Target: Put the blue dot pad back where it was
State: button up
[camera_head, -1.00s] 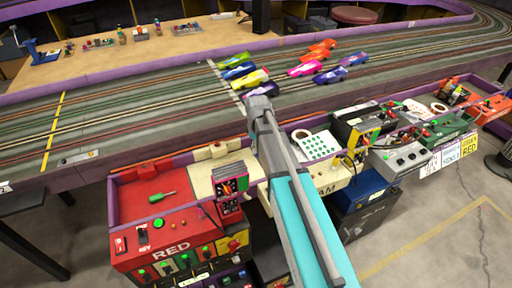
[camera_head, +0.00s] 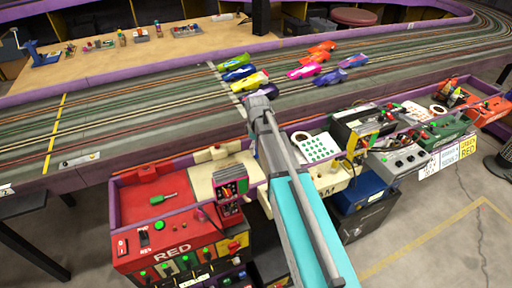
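No pad with clearly blue dots shows. A white pad with green dots (camera_head: 319,147) lies flat among the equipment in the trackside trays, right of my arm. My gripper (camera_head: 259,104) is at the far end of my arm, over the near edge of the slot track (camera_head: 150,112), left of and beyond that pad. It is small and seen from behind, so its fingers and anything between them are hidden. My arm covers part of the trays below it.
Several toy cars (camera_head: 244,80) stand on the track just beyond my gripper. A red control station (camera_head: 165,222) with a screwdriver in its tray is at the lower left. Power boxes and tools crowd the trays at right. Floor is clear at the lower right.

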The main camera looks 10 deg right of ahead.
notch_tip(320, 180, up, 11)
jog(key=p, duration=1)
jog(key=shift+p, duration=0.3)
dwell(0.4)
jog(key=s+m, duration=0.9)
jog(key=s, duration=0.9)
jog(key=shift+a, duration=0.2)
jog(key=shift+s, duration=0.1)
